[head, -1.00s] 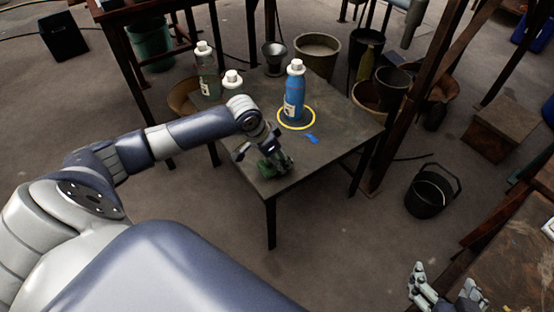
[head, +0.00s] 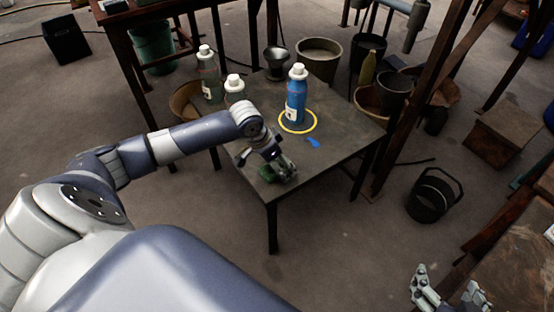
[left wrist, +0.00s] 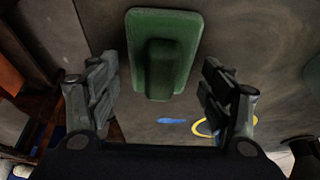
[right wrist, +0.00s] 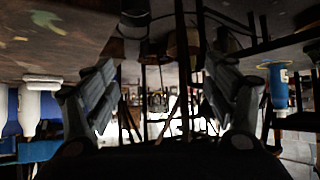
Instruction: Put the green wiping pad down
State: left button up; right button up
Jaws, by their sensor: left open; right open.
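The green wiping pad (left wrist: 165,52) is a rounded rectangle with a raised grip block. It lies on the dark table near its front corner. In the head view it is partly hidden by my left gripper (head: 266,168), and only a bit of the pad (head: 264,175) shows. In the left wrist view my left gripper's fingers (left wrist: 166,90) are spread wide, one on each side, with clear gaps to the pad. My right gripper (head: 448,284) is open and empty at the lower right, away from the pad.
On the same table (head: 335,150) a blue bottle (head: 296,102) with a white cap stands within a yellow ring (head: 313,126). A flat blue patch (head: 313,142) lies in front of it. A black bucket (head: 431,196) is on the floor.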

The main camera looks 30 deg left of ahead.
aim_at(268, 166)
pick_arm(q)
jog(key=shift+r, duration=0.1)
